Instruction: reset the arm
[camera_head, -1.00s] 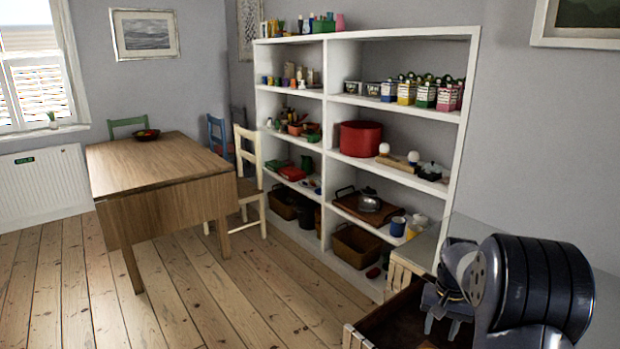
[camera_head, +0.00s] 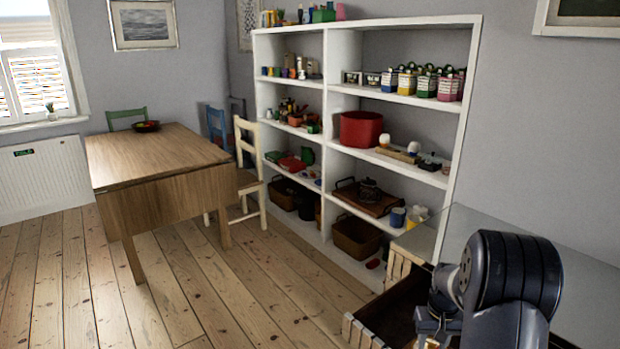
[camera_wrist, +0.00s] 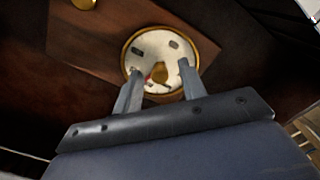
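My gripper (camera_wrist: 161,72) is open, with its two grey fingers apart. In the wrist view a round white-faced thing with a gold rim (camera_wrist: 128,57) lies beyond the fingertips, on a brown surface. I cannot tell how far below the fingertips it is, and nothing is clearly held. In the head view my gripper (camera_head: 435,328) is at the lower right, over or beside the open drawer; its fingers are too small there to read. My arm's dark, rounded joint hides part of the cabinet behind it.
An open wooden drawer (camera_head: 366,334) juts from a glass-topped cabinet (camera_head: 480,226) at the right. A white shelf unit (camera_head: 328,90) with many items stands behind. A wooden table (camera_head: 160,155) and a cream chair (camera_head: 248,185) stand left. The floorboards in front are clear.

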